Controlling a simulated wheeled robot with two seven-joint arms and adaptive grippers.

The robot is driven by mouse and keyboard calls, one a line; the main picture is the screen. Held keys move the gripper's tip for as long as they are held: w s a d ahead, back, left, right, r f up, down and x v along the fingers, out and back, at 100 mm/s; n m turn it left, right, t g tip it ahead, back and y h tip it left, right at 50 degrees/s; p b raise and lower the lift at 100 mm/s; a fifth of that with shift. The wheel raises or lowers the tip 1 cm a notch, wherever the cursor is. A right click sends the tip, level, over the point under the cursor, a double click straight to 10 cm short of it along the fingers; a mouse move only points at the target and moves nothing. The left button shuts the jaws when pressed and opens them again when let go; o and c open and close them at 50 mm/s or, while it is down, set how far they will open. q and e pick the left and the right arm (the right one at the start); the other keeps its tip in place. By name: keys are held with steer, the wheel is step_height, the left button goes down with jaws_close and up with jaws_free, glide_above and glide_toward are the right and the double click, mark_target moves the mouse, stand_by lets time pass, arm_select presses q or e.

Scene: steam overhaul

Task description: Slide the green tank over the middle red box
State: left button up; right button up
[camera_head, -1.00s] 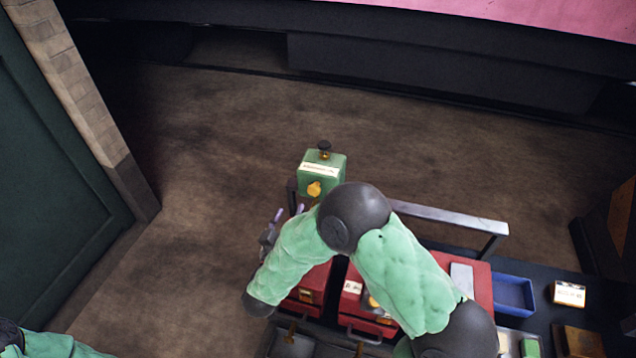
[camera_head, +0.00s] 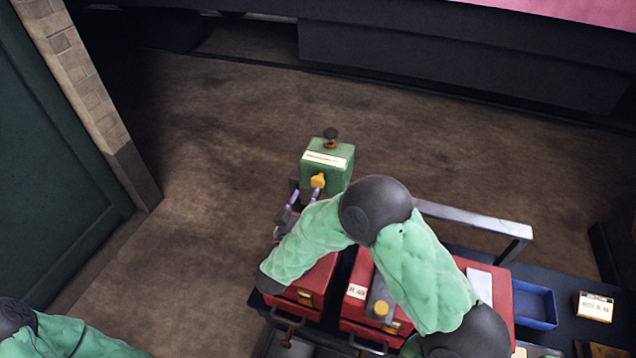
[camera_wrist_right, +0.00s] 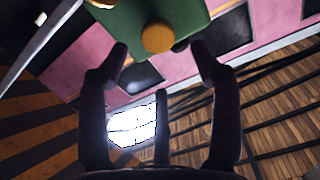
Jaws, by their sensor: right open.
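The green tank (camera_head: 327,168) has a white label, a dark knob on top and a yellow knob on its front. It stands upright at the far left end of the bench; its underside is hidden. My right gripper (camera_head: 302,205) is open with its fingers just in front of the yellow knob. In the right wrist view the green tank (camera_wrist_right: 140,18) is ahead of the open fingers (camera_wrist_right: 159,50), which appear on both sides of the knob and hold nothing. A red box (camera_head: 358,272), seemingly the middle one, is partly hidden by my right arm. My left gripper is out of frame.
Another red box (camera_head: 318,275) sits to the left, partly behind my arm. A grey metal rail (camera_head: 475,217) runs along the bench's back. A blue tray (camera_head: 533,305) and a small labelled box (camera_head: 595,306) lie to the right. Open floor lies beyond the bench.

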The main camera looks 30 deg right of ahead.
mark_target(317, 183)
steer(key=b+x, duration=0.1)
steer(key=x, duration=0.6)
steer(key=shift+w+d, duration=0.2)
steer(key=shift+w, duration=0.05)
jaws_close()
